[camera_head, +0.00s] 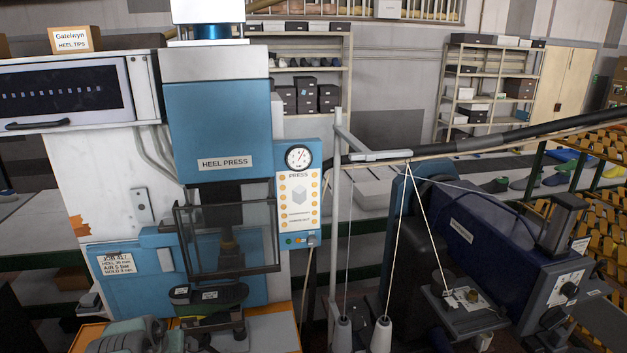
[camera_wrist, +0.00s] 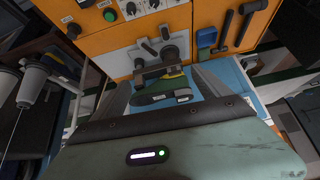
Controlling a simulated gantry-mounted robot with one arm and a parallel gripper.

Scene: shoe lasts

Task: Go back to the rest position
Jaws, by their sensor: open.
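A dark green and black shoe last (camera_head: 210,298) with small labels sits on the support under the blue heel press (camera_head: 218,125). The last also shows in the wrist view (camera_wrist: 163,92), straight ahead between my fingers. My gripper (camera_wrist: 160,84) is open, its two grey fingers spread apart with nothing visibly gripped. Whether the fingers stand beside the last or short of it is hard to tell. In the head view, part of my green-grey wrist shows at the bottom left, in front of the press; the fingertips are not clear there.
A clear guard (camera_head: 228,238) hangs on the press above the last. The press control panel (camera_head: 298,195) is to its right. White cones with strings (camera_head: 381,335) and a dark blue machine (camera_head: 465,225) stand further right. Shelves (camera_head: 490,90) are at the back.

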